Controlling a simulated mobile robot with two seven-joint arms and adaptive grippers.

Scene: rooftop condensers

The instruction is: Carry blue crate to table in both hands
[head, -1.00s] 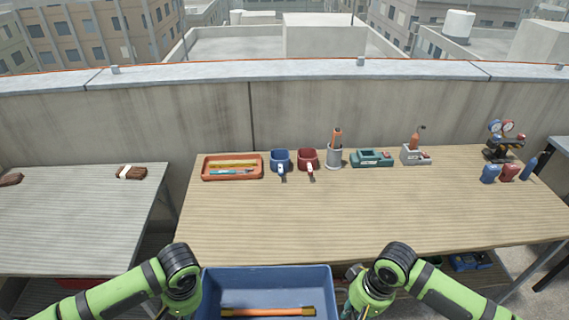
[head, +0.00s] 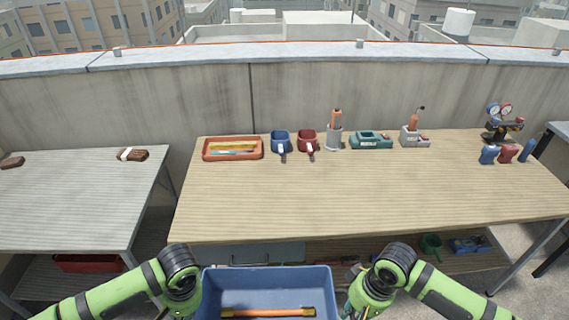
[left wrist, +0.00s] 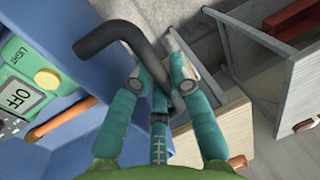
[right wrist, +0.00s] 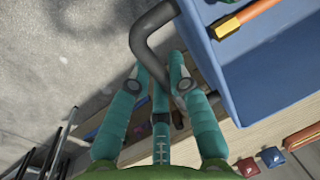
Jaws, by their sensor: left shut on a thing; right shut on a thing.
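The blue crate (head: 265,277) is held in front of me at the bottom of the head view, between my two arms, short of the wooden table (head: 350,200). An orange-handled tool (head: 268,312) lies in it. In the left wrist view my left gripper (left wrist: 178,80) is shut on the crate's dark bent handle (left wrist: 110,32). A device marked OFF (left wrist: 25,95) shows inside the crate there. In the right wrist view my right gripper (right wrist: 157,82) is shut on the other dark handle (right wrist: 148,38). The crate's lower part is cut off in the head view.
Along the table's back stand an orange tray (head: 233,149), a blue mug (head: 281,143), a red mug (head: 307,142), a grey holder (head: 333,138), a teal device (head: 371,140) and gauges (head: 503,122). The table's front and middle are clear. A grey table (head: 70,205) stands left.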

